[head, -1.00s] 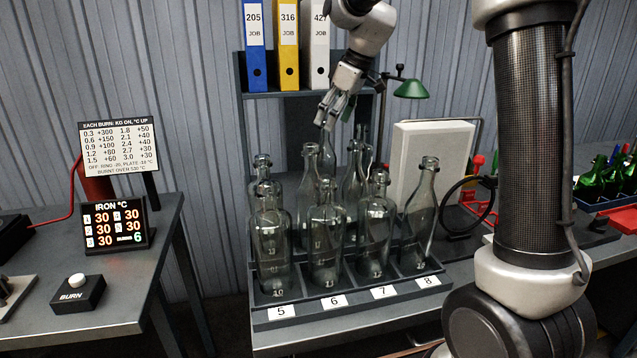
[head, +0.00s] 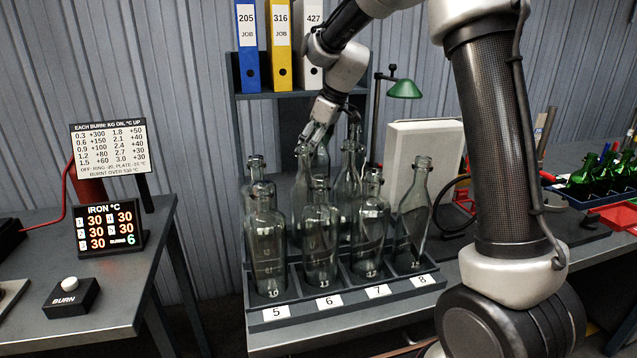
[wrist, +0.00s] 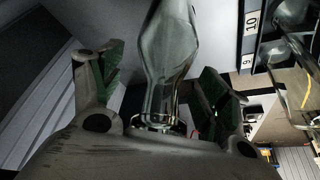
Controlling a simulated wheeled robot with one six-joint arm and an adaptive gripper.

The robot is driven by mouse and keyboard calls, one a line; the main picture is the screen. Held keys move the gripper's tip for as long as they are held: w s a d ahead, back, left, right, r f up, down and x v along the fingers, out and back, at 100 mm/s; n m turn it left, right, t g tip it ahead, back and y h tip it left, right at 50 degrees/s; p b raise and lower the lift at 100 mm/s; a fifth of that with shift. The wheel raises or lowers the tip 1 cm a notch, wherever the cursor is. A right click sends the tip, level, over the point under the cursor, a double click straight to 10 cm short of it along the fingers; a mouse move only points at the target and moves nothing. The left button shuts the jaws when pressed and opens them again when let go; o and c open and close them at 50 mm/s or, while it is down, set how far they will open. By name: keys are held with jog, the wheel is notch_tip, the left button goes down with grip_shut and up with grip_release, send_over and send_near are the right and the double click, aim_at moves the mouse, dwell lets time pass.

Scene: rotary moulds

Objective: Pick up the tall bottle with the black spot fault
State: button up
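My gripper (head: 312,142) is low over the back row of the bottle rack (head: 335,309), at the top of a clear glass bottle (head: 303,190). In the wrist view, a clear bottle (wrist: 168,50) stands between the two green-padded fingers of my gripper (wrist: 162,70), its mouth towards the palm. The fingers are apart, with gaps on both sides of the glass. Several other clear bottles stand upright in the rack, such as one in front at slot 5 (head: 267,245) and one at slot 8 (head: 411,215). I cannot make out a black spot on any bottle.
Neighbouring bottles stand close around my gripper. A shelf with binders (head: 280,45) is behind it. A green lamp (head: 404,89) and a pale block (head: 424,150) stand to the right. A control table with an iron display (head: 110,227) is at left.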

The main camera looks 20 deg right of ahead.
grip_shut()
jog(key=shift+r, duration=0.1)
